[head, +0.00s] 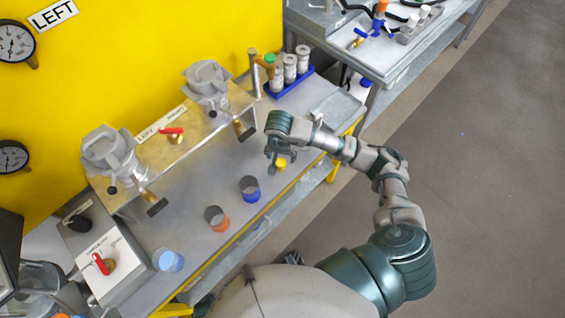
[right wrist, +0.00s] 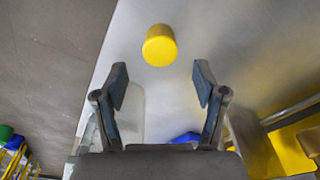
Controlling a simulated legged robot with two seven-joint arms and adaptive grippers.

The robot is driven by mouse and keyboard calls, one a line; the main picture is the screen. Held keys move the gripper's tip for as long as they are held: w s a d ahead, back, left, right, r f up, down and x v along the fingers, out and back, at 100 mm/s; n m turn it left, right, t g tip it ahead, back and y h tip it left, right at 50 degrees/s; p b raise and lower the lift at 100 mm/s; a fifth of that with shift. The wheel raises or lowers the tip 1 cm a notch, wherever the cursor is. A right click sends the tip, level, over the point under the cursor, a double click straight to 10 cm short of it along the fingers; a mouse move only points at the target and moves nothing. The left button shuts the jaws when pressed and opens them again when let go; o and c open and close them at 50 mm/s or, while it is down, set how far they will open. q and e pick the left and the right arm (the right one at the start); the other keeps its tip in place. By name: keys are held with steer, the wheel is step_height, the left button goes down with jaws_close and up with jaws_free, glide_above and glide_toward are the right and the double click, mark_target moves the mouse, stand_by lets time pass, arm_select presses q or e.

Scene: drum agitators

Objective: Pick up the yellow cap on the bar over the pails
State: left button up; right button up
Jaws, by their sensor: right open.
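The yellow cap (head: 281,163) shows just beside my right gripper (head: 274,166) in the head view, over the grey metal bench top. In the right wrist view the yellow cap (right wrist: 160,45) is a short, round, plain yellow piece. It lies ahead of the open fingertips of my right gripper (right wrist: 160,80), roughly centred between them and not touched by either. The gripper holds nothing. My left gripper is not in view.
A blue rack (head: 289,83) with several jars stands at the back of the bench. Two grey clamp-like fittings (head: 208,85) sit on a raised metal shelf by the yellow wall. Bare bench (head: 195,185) lies between.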

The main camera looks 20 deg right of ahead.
mark_target(280, 162)
steer(key=f, duration=0.4)
steer(key=shift+s+a, duration=0.15)
steer(key=shift+a, duration=0.05)
steer(key=shift+a+f, duration=0.2)
steer(key=shift+d, duration=0.4)
steer(key=c, duration=0.9)
steer(key=shift+d, duration=0.15)
steer(key=shift+a, duration=0.2)
steer(key=shift+a+r, duration=0.1)
steer(key=shift+r, duration=0.2)
step_height(280, 162, up, 9)
steer(key=shift+r, duration=0.2)
